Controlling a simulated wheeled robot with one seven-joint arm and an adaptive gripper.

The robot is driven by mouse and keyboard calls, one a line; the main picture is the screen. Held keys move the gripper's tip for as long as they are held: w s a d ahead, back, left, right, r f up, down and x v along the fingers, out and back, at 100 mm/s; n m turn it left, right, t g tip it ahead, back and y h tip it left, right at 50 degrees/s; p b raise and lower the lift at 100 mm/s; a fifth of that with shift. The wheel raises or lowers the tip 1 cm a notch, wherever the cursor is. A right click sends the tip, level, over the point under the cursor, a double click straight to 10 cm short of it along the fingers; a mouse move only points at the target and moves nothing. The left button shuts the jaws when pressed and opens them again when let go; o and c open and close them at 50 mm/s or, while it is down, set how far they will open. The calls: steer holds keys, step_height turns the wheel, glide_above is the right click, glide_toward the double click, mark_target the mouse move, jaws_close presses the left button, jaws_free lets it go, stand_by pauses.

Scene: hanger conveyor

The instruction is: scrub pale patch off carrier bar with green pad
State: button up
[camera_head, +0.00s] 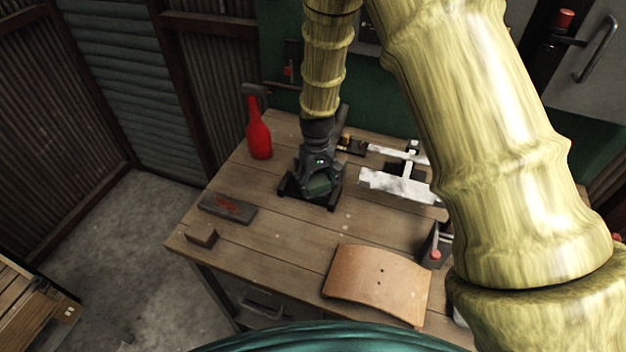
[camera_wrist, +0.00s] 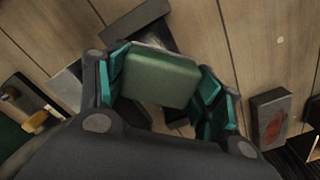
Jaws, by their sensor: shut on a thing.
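My gripper (camera_head: 318,190) points down over the back middle of the wooden table and is shut on the green pad (camera_wrist: 160,78). In the wrist view the pad sits between the two teal-lined fingers. In the head view only a little of the pad (camera_head: 320,186) shows. Dark flat pieces (camera_wrist: 145,16) lie under or beside the pad; I cannot tell if the pad touches them. A mottled white and grey bar (camera_head: 398,186), likely the carrier bar, lies right of my gripper, partly hidden by my arm. I cannot make out a separate pale patch on it.
A red bottle (camera_head: 259,138) stands at the back left. A dark block with a reddish patch (camera_head: 228,208) and a small brown block (camera_head: 201,235) lie at the left edge. A curved wooden board (camera_head: 375,283) lies in front. The table's middle is clear.

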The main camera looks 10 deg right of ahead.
mark_target(330, 195)
steer(key=shift+s+d, duration=0.3)
steer(key=shift+d, duration=0.1)
steer(key=shift+s+d+f, duration=0.1)
steer(key=shift+s+d, duration=0.6)
steer(key=shift+d, duration=0.15)
steer(key=c, duration=0.4)
steer(key=shift+o, duration=0.4)
steer(key=shift+s+d+f, duration=0.1)
steer(key=shift+s+d, duration=0.1)
steer(key=shift+d, duration=0.35)
steer(key=shift+w+a+r+p, duration=0.15)
steer(key=shift+a+r+p, duration=0.15)
steer(key=shift+r+p, duration=1.85)
steer(key=shift+r, duration=0.95)
steer(key=shift+r, duration=0.1)
steer(key=shift+r, duration=1.45)
